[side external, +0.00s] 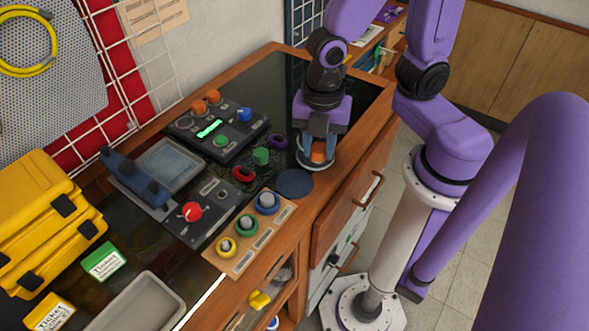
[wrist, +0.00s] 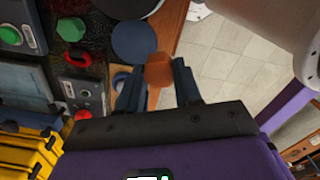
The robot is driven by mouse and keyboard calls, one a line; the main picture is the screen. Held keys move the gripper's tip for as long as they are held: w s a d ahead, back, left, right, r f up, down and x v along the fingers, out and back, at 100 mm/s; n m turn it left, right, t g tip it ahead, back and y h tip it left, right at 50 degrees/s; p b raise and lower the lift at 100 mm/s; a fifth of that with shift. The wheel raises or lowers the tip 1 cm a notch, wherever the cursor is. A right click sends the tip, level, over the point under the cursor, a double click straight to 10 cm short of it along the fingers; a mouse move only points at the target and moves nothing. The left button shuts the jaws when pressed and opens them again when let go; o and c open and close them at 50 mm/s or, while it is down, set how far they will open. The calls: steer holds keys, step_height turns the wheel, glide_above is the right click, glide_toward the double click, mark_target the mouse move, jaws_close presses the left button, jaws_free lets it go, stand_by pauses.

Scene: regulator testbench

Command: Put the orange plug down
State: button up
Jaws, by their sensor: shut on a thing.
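My gripper (side external: 317,155) is at the right end of the dark bench top, pointing down. It is shut on the orange plug (side external: 318,156), which shows between the fingertips. In the wrist view the orange plug (wrist: 158,70) sits between the two dark fingers of my gripper (wrist: 158,85). A flat dark blue disc (side external: 294,183) lies on the bench, just left of and nearer than the gripper; it also shows in the wrist view (wrist: 132,40). The plug's lower end and any gap below it are hard to see.
A green block (side external: 261,156), a red ring (side external: 243,174) and a purple ring (side external: 277,141) lie left of my gripper. A wooden button panel (side external: 248,232) and a black control box (side external: 217,128) stand farther left. The bench's wooden edge (side external: 345,158) is close on the right.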

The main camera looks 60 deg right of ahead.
steer(key=w+f, duration=0.1)
steer(key=f, duration=0.1)
steer(key=w+a+f, duration=0.1)
steer(key=w+f, duration=0.1)
steer(key=w+a+f, duration=0.1)
steer(key=f, duration=0.1)
steer(key=shift+w, duration=0.2)
steer(key=shift+f, duration=1.45)
steer(key=shift+f, duration=0.15)
steer(key=o, duration=1)
